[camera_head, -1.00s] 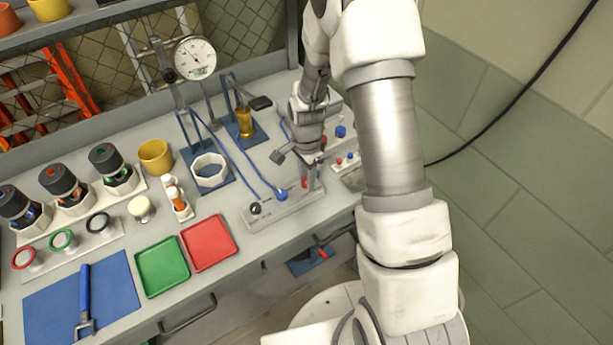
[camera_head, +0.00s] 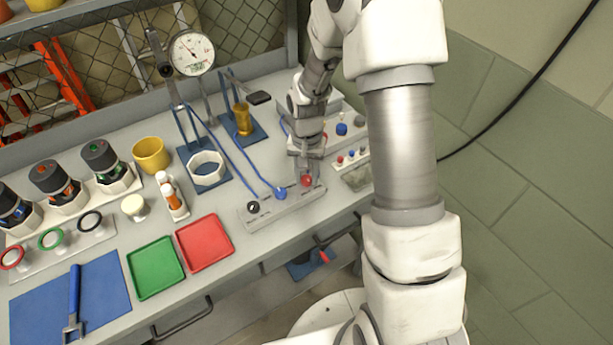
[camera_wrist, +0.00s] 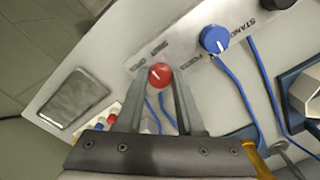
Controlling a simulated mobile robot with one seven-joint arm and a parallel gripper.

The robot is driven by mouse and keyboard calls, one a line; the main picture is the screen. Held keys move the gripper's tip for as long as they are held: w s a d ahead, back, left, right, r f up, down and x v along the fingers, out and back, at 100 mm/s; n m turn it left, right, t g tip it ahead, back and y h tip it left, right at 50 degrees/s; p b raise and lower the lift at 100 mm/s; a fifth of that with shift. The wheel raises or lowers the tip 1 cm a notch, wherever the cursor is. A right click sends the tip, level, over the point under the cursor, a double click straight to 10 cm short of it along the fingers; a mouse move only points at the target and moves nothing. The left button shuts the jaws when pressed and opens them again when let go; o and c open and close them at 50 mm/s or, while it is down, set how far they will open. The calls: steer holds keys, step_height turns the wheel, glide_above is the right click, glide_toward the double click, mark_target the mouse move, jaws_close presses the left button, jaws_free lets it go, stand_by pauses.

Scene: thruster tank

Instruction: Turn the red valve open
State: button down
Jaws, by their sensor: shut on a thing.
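The red valve (camera_head: 307,180) is a round knob at the right end of a grey panel block (camera_head: 262,219) on the bench. Lettering beside the knob is partly legible and seems to include "OPEN".
A blue knob (camera_head: 280,193) and a black knob (camera_head: 253,207) sit on the same block. Blue tubes run back from it to a hex-ring stand (camera_head: 208,168). A small row of coloured buttons (camera_head: 351,157) is right of my gripper. Red (camera_head: 204,243) and green (camera_head: 155,267) trays lie left.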

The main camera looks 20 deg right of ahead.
mark_target(306, 178)
steer(key=n, duration=0.4)
steer(key=shift+n+b, duration=0.3)
steer(key=shift+b, duration=0.05)
steer(key=shift+n, duration=1.9)
steer(key=c, duration=0.5)
jaws_free()
steer(key=shift+r, duration=0.15)
step_height(306, 178, up, 17)
steer(key=shift+r+p, duration=0.1)
steer(key=shift+p, duration=0.35)
